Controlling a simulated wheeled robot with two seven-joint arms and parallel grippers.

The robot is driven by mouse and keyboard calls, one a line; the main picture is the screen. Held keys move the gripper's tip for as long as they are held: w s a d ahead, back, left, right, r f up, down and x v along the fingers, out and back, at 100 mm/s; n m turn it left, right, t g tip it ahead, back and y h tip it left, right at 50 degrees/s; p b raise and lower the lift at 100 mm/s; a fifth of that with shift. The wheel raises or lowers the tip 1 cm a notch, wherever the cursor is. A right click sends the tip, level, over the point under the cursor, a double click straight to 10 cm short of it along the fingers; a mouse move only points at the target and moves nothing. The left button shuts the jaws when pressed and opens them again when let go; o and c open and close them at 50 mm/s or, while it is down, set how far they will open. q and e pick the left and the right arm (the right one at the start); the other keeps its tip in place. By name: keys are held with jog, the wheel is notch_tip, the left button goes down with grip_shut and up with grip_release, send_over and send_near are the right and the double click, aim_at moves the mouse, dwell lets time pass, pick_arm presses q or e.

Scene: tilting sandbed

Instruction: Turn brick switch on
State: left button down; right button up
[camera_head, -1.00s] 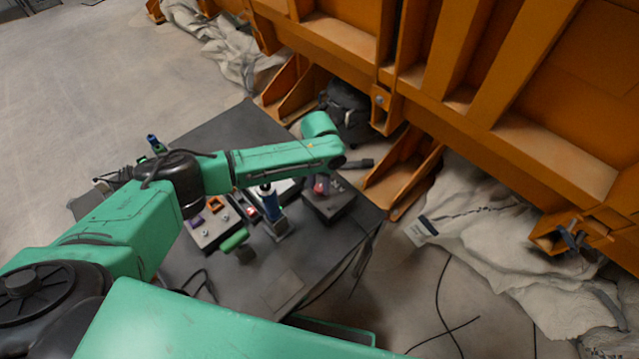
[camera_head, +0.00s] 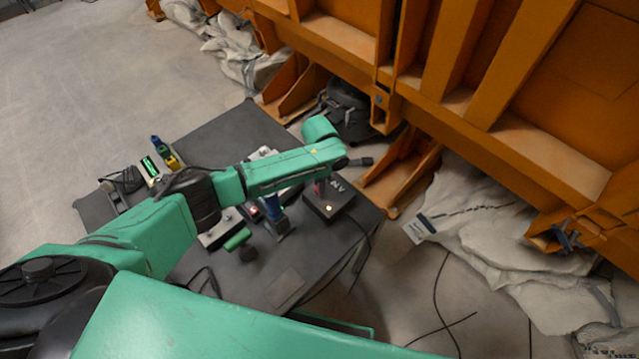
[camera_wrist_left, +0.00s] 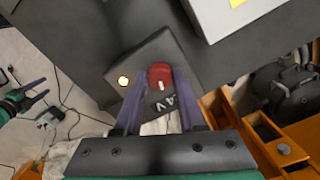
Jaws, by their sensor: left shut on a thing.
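The switch is a dark box (camera_head: 341,204) near the right corner of the black table, with a red knob (camera_wrist_left: 160,74) on top. In the left wrist view the box (camera_wrist_left: 140,62) also shows a lit, pale orange lamp (camera_wrist_left: 123,81) and a white-lettered label (camera_wrist_left: 168,104). My left gripper (camera_wrist_left: 160,82) has its two purple fingers on either side of the red knob and is shut on it. A short white mark on the knob points roughly along the fingers. In the head view my forearm hides part of the knob. My right gripper (camera_wrist_left: 26,104) hangs apart at the left, open and empty.
On the black table (camera_head: 215,133) stand a blue-handled device (camera_head: 274,207), a green-knobbed part (camera_head: 238,240) and, at the far left, a green-lit panel (camera_head: 150,166). Large orange steel structure (camera_head: 480,100) rises behind. Cables (camera_head: 447,290) lie on the floor at right.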

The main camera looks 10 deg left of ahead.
pick_arm(q)
jog(key=shift+w+r+m, duration=0.1)
jog(key=shift+m, duration=0.7)
jog(key=c, duration=0.5)
grip_release()
notch_tip(320, 180, up, 15)
jog(key=b, duration=0.1)
jog(key=shift+f, duration=0.2)
